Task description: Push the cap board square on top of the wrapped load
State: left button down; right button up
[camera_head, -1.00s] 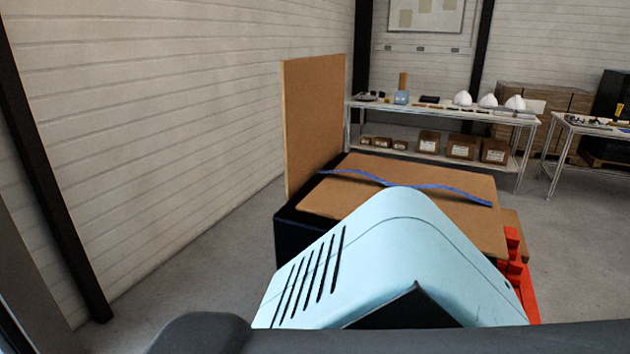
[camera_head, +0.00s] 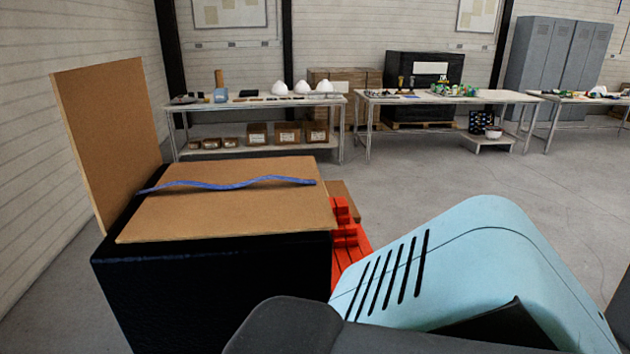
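The cap board (camera_head: 235,212) is a flat brown sheet lying on top of the black wrapped load (camera_head: 215,290). A strip of the load's black top shows along the board's left side, and the board reaches the load's right edge, so it sits off-centre to the right. A wavy blue strap (camera_head: 230,184) lies across the board. Neither of my grippers is in view. A pale blue slotted part of my own body fills the lower right and hides the floor there.
A tall brown panel (camera_head: 110,140) stands upright at the load's left, near the white wall. Red parts (camera_head: 345,235) show low at the load's right. Benches (camera_head: 260,101) with white helmet shells (camera_head: 300,87) stand behind. Grey floor (camera_head: 430,170) is open to the right.

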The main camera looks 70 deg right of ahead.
aim_at(178, 213)
jog(key=z, duration=1.5)
